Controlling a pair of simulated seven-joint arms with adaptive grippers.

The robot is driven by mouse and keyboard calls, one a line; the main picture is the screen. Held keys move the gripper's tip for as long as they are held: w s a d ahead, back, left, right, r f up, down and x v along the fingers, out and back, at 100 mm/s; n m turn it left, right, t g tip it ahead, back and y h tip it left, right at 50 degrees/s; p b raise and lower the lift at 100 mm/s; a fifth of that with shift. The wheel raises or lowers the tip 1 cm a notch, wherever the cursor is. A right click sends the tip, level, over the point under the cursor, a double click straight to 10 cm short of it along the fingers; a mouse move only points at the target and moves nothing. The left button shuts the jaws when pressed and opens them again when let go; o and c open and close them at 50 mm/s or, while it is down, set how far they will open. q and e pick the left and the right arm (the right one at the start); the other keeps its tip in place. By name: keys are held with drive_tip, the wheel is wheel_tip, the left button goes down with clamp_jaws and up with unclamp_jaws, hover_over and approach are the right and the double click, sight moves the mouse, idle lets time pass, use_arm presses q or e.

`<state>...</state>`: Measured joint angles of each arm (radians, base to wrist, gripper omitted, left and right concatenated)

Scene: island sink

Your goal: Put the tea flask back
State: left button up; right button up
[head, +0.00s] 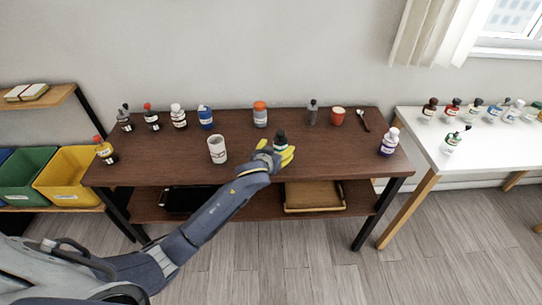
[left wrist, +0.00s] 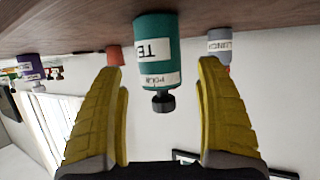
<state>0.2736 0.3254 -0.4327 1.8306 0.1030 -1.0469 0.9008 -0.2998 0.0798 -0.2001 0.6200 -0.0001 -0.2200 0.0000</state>
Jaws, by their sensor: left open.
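The tea flask (head: 281,138) stands upright on the brown table, right of the middle, partly hidden by my gripper in the head view. In the left wrist view, which is upside down, the flask (left wrist: 158,50) is a teal bottle with a dark knobbed top and white labels with partly readable lettering, "TE" and "POUR". My left gripper (head: 277,151) is open, with its yellow fingers on either side of the flask. In the left wrist view gaps show between the flask and both fingers. My right gripper is not in view.
A pale tumbler (head: 217,150) stands left of my gripper. An orange-lidded jar (head: 260,114), a grey bottle (head: 312,113), a red cup (head: 337,117) and a spoon (head: 363,120) are behind. A purple-and-white bottle (head: 388,143) stands at the right end. Several bottles line the left.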

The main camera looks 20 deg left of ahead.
use_arm(q)
drive_tip(key=v, duration=0.7)
drive_tip(key=shift+s+r, duration=0.2)
drive_tip(key=shift+s, duration=0.15)
